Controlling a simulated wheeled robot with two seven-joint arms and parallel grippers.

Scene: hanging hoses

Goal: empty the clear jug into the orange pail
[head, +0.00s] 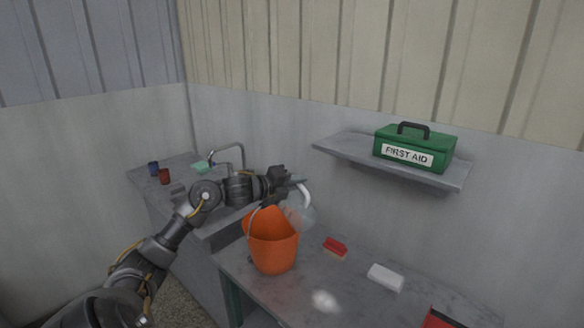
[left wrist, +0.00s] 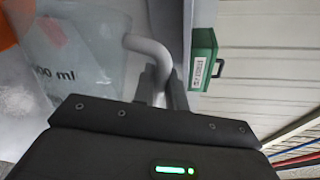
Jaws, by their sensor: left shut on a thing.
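The orange pail (head: 272,247) stands upright on the grey workbench, its handle leaning at the left of its rim. The clear jug (head: 299,212) is above the pail's right rim in the head view, with its white handle upward; it looks tilted. My left gripper (head: 287,180) is shut on the jug's handle. In the left wrist view the handle (left wrist: 150,50) runs between the fingers, and the jug's wall (left wrist: 85,62) shows "ml" marking, with an orange part of the pail (left wrist: 8,30) at the left edge. I cannot tell whether liquid is flowing. My right gripper is not in view.
A red brush (head: 335,247) and a white block (head: 385,277) lie on the workbench (head: 300,292) right of the pail. A shelf (head: 340,146) with a green first aid box (head: 414,148) hangs above. Two cups (head: 164,176) stand by the sink at left.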

